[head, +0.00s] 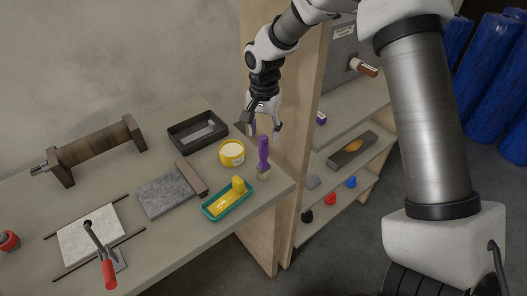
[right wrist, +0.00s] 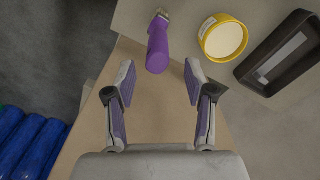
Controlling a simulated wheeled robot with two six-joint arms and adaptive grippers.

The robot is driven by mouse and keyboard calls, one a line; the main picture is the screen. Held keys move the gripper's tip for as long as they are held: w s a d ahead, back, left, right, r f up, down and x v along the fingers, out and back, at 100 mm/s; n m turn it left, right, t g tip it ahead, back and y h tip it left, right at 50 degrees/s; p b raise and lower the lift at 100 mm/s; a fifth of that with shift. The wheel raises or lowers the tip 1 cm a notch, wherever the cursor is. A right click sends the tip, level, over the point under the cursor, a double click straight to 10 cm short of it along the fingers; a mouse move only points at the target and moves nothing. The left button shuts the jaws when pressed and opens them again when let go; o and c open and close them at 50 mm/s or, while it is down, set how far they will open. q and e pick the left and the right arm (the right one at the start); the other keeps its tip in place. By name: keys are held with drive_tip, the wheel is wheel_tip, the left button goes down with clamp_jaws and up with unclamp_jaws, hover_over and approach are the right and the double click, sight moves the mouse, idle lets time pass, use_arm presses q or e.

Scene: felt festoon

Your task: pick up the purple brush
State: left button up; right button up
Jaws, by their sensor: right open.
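The purple brush (head: 263,155) stands near the right end of the table, its purple handle up and its pale head down by the tabletop. In the right wrist view the brush (right wrist: 158,48) shows beyond the fingertips, roughly between the two fingers and apart from them. My right gripper (head: 264,128) is open and empty, above and close to the handle in the head view. It also shows in the right wrist view (right wrist: 158,82) with its fingers spread. My left gripper is not in view.
A yellow tub (head: 232,153) and a teal tray (head: 216,208) with a yellow tool stand close to the brush. A black tray (head: 180,138) lies behind. A wooden shelf panel (head: 289,180) rises just right of the table's end.

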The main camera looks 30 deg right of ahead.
sight(264, 152)
drive_tip(key=f, duration=0.1)
drive_tip(key=s+f+p, duration=0.1)
drive_tip(key=f+p, duration=0.1)
drive_tip(key=shift+s+a+f, duration=0.15)
drive_tip(key=shift+a+f, duration=0.25)
drive_tip(key=f, duration=0.3)
drive_tip(key=shift+w+d, duration=0.15)
drive_tip(key=shift+w, duration=0.05)
drive_tip(key=shift+w+f, duration=0.25)
drive_tip(key=shift+w, duration=0.05)
drive_tip(key=shift+s+r, duration=0.25)
drive_tip(key=shift+s, duration=0.1)
clamp_jaws()
drive_tip(key=shift+w+f, duration=0.1)
